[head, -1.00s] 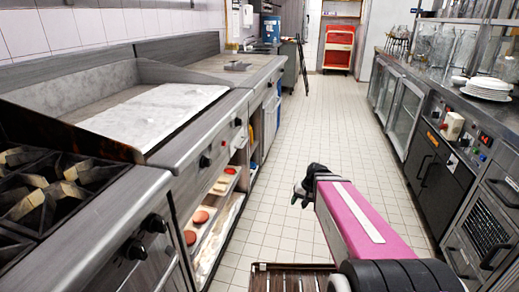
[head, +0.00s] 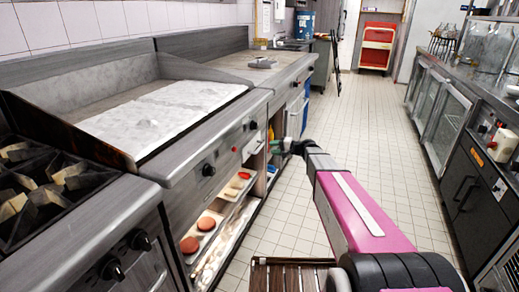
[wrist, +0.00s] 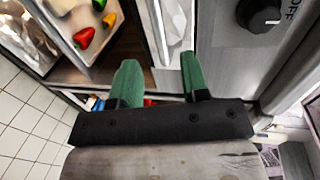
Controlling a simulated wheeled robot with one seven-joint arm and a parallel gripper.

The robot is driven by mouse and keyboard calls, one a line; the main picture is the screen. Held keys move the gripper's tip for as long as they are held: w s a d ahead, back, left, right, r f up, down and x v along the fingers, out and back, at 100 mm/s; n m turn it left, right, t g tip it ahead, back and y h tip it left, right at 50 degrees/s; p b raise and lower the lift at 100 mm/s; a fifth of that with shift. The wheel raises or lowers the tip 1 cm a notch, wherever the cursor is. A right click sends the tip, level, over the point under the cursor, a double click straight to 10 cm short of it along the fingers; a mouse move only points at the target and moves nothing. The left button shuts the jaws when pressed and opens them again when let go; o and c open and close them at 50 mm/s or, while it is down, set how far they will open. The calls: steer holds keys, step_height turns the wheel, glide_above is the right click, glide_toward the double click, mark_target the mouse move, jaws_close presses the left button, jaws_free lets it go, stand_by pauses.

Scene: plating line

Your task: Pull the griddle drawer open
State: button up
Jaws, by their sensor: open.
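The griddle (head: 165,112) stands on the left in the head view, with a steel front panel (head: 222,152) carrying black knobs. A small pale drawer front (head: 253,146) shows in that panel, above the open shelves. My gripper (head: 283,146) is just right of it, at about its height. In the wrist view my gripper (wrist: 158,78) has two green fingers apart, with nothing held. A pale metal strip (wrist: 170,28), apparently the drawer's front or handle, lies beyond and between the fingertips. I cannot tell whether they touch it.
A black knob (wrist: 260,14) sits right of the fingers on the steel panel. Shelves below hold trays with red and orange food (head: 206,224) and peppers (wrist: 84,38). A burner range (head: 45,185) is at near left.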

mark_target(261, 147)
steer(key=x, duration=0.8)
steer(key=shift+a, duration=0.1)
steer(key=shift+c, duration=0.2)
jaws_close()
